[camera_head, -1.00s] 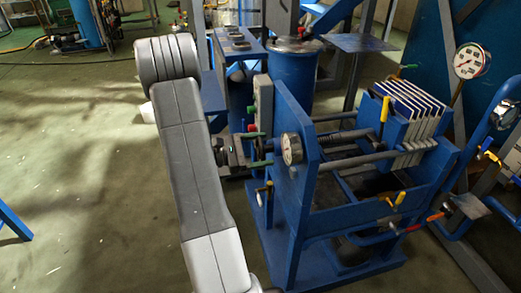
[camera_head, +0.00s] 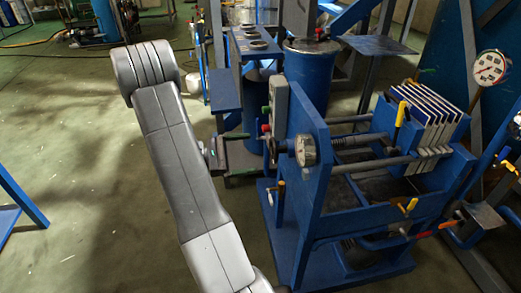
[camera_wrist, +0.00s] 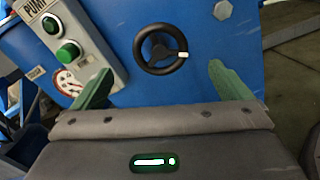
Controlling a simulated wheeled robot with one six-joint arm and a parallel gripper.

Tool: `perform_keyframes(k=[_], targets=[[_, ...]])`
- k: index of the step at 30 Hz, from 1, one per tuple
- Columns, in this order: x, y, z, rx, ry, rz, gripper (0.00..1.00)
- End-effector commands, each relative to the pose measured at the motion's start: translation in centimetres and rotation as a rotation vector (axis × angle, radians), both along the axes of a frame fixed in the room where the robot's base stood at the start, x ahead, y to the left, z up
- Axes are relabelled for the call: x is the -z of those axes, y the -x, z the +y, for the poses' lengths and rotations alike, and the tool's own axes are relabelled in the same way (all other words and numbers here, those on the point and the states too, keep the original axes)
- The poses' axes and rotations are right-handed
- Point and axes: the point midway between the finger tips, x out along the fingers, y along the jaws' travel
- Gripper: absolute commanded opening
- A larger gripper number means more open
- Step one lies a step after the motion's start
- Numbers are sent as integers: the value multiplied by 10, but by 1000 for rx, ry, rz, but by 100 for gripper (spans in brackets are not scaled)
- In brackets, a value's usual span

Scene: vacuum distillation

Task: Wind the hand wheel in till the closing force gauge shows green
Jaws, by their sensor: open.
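The black hand wheel (camera_wrist: 161,48) is on a blue plate in the wrist view, with a small pale grip at its right rim. It shows edge-on in the head view (camera_head: 272,149). My gripper (camera_wrist: 160,67) is open, its green fingers apart at either side below the wheel and holding nothing. In the head view my gripper is mostly hidden behind my arm, left of the wheel with a gap between.
A grey box with green buttons (camera_wrist: 69,52), marked PUMP, is left of the wheel, close to my left finger. Another gauge (camera_wrist: 67,83) is below it. The press frame (camera_head: 312,200) and its plates (camera_head: 425,108) are at right. Open floor (camera_head: 80,200) is at left.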

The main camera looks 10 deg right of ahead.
Motion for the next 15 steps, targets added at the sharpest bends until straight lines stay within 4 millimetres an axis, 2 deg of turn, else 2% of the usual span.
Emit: perform_keyframes(k=[1, 6, 15], targets=[[-1, -1, 11, -4, 0, -1, 97], [-1, 1, 34, -2, 0, -1, 97], [0, 2, 46, 1, 0, 0, 97]])
